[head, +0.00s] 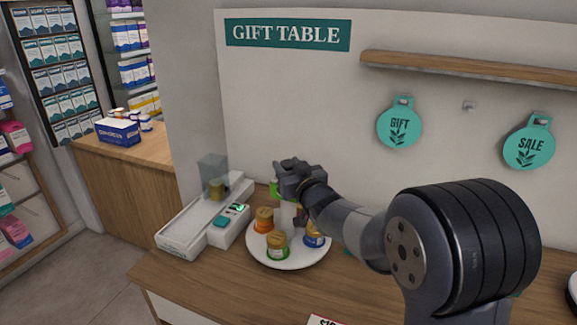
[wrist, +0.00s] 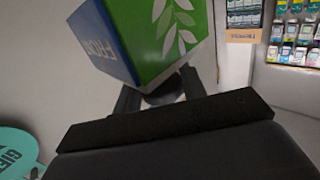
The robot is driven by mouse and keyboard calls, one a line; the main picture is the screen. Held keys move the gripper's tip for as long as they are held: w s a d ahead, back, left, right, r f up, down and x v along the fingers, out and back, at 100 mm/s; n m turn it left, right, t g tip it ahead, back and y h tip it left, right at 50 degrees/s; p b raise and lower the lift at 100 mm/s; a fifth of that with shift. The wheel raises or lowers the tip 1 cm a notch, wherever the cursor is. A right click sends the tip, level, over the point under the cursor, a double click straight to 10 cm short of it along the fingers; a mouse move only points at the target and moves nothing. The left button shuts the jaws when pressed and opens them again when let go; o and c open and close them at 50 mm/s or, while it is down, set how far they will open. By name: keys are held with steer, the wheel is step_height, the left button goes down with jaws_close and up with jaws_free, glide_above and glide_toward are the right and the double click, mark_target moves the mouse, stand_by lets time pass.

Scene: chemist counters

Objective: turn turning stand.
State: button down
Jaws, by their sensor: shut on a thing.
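The turning stand (head: 303,257) is a round white tray on the wooden counter, with a white post (head: 288,217) at its middle. Several small jars stand on it, among them an orange one (head: 264,222), a green one (head: 277,246) and a blue one (head: 314,236). My gripper (head: 286,181) is above the post, shut on a block with green and blue faces (wrist: 175,35). The blue face carries white letters and the green face a white leaf. In the head view, my gripper hides most of the block and the post's top.
A long white tray (head: 180,236) with a clear box (head: 213,172) and a small white device (head: 229,231) stands left of the stand. A wooden shelf (head: 460,67) and green GIFT (head: 398,140) and SALE (head: 527,158) tags are on the wall. Bare counter shows in front.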

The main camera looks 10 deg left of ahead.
steer(key=shift+r+y+p, duration=0.15)
steer(key=shift+y+p, duration=0.15)
steer(key=shift+p, duration=0.2)
steer(key=n+g+y+p, duration=0.2)
steer(key=n+y+p, duration=0.1)
steer(key=p, duration=0.1)
steer(key=shift+g, duration=0.4)
steer(key=shift+n+g+y+p, duration=1.1)
steer(key=shift+n+g+p, duration=0.2)
steer(key=shift+g, duration=0.35)
steer(key=shift+n+g+y+p, duration=1.1)
steer(key=shift+n+g+p, duration=0.15)
steer(key=shift+g, duration=0.4)
steer(key=shift+n+g+y+p, duration=0.3)
steer(key=shift+n+g, duration=0.9)
steer(key=shift+g, duration=0.6)
steer(key=shift+n+g+y+p, duration=0.2)
steer(key=shift+n+g+p, duration=0.2)
steer(key=shift+n+g, duration=1.1)
steer(key=shift+n+g+h+p, duration=0.15)
steer(key=shift+n+g+h, duration=0.2)
steer(key=shift+n+g, duration=0.85)
steer(key=shift+n+g+h+p, duration=0.15)
steer(key=shift+n+g+h, duration=0.15)
steer(key=shift+g, duration=1.7)
steer(key=shift+n+g+h, duration=0.45)
steer(key=shift+n+g, duration=0.2)
steer(key=shift+g, duration=0.35)
steer(key=c, duration=0.9)
jaws_free()
